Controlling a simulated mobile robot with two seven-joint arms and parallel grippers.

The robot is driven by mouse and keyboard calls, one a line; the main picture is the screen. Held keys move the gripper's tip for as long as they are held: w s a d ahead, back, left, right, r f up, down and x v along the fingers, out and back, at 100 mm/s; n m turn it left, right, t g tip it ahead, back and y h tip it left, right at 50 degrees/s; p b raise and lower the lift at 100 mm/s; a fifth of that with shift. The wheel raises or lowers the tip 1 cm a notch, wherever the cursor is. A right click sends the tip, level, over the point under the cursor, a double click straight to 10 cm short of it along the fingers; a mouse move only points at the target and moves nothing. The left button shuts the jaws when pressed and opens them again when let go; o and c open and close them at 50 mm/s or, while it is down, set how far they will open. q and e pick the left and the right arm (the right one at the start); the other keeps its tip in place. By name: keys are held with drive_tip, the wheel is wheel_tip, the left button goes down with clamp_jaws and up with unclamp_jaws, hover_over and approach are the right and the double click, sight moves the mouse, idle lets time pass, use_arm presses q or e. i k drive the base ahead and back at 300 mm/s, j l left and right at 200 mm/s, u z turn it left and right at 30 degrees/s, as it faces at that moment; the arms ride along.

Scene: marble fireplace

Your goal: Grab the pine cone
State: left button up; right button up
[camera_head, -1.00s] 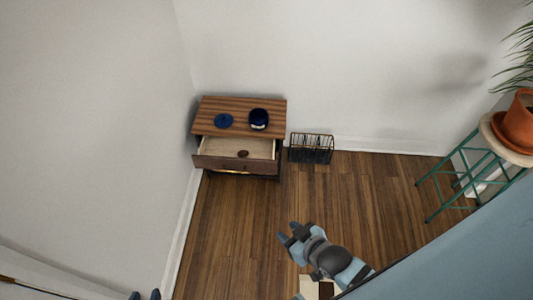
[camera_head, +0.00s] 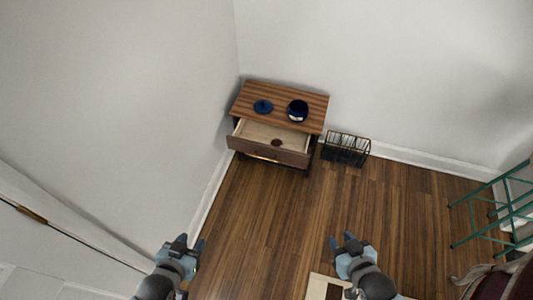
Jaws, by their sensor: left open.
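A small dark brown pine cone (camera_head: 276,142) lies in the open drawer (camera_head: 250,131) of a wooden nightstand (camera_head: 262,93) against the back wall. My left gripper (camera_head: 190,241) is at the lower left, open and empty, well short of the nightstand. My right gripper (camera_head: 344,241) is at the lower middle, also well short of the drawer. Its fingers appear apart with nothing between them.
A blue lid (camera_head: 263,106) and a dark blue jar (camera_head: 298,110) stand on the nightstand top. A black wire rack (camera_head: 346,148) is on the floor to its right. A green stool (camera_head: 500,212) stands at the right. The wooden floor (camera_head: 270,215) ahead is clear.

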sight(274, 142)
drive_tip(key=i+u, duration=0.15)
drive_tip(key=i, duration=0.25)
drive_tip(key=i+l+u, duration=0.2)
drive_tip(key=i, duration=0.25)
drive_tip(key=i+l+u, duration=0.15)
drive_tip(key=i, duration=0.25)
drive_tip(key=i+l+u, duration=0.15)
drive_tip(key=i, duration=0.25)
